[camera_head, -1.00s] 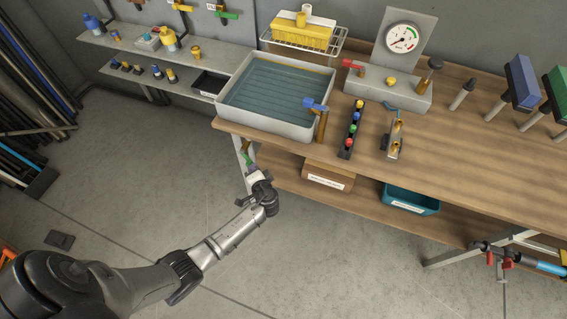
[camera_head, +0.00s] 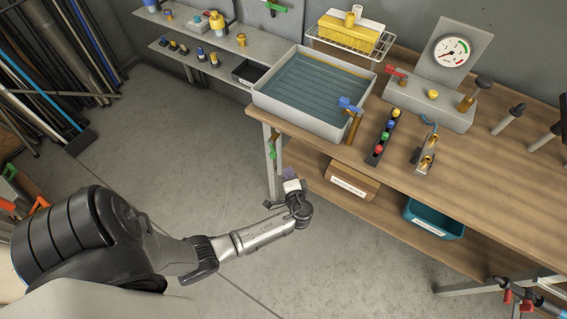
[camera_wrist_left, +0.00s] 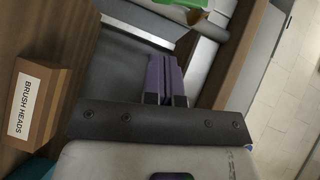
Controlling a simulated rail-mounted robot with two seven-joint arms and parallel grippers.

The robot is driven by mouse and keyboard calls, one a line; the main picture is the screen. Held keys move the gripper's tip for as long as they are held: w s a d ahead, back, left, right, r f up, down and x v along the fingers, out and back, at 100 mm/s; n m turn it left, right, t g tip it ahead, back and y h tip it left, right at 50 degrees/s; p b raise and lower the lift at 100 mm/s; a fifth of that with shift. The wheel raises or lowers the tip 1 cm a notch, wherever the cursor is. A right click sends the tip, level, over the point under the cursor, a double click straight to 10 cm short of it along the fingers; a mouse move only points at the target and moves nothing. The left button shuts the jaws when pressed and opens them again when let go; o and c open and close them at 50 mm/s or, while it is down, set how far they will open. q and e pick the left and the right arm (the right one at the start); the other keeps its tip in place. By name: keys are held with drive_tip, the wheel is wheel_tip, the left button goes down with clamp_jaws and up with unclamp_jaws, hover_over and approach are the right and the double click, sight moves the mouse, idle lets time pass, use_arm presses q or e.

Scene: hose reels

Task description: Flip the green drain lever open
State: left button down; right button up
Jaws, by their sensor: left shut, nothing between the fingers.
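The green drain lever (camera_head: 271,152) hangs under the front left corner of the water basin (camera_head: 262,97), beside the bench leg. A green part, apparently this lever, shows cut off at the top edge of the left wrist view (camera_wrist_left: 190,4). My left gripper (camera_head: 290,174) is below and right of the lever in the head view, apart from it in the picture. Its purple fingers (camera_wrist_left: 165,78) are shut together with nothing between them, pointing toward the green part. I cannot tell the exact gap.
A cardboard box labelled "BRUSH HEADS" (camera_head: 352,181) stands on the lower shelf right of my gripper, and it shows at left in the wrist view (camera_wrist_left: 52,100). A teal bin (camera_head: 434,217) stands farther right. A blue-handled tap (camera_head: 350,104) is at the basin's right corner.

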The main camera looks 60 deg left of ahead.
use_arm(q)
drive_tip(key=v, duration=0.6)
drive_tip(key=shift+s, duration=0.1)
idle(0.6)
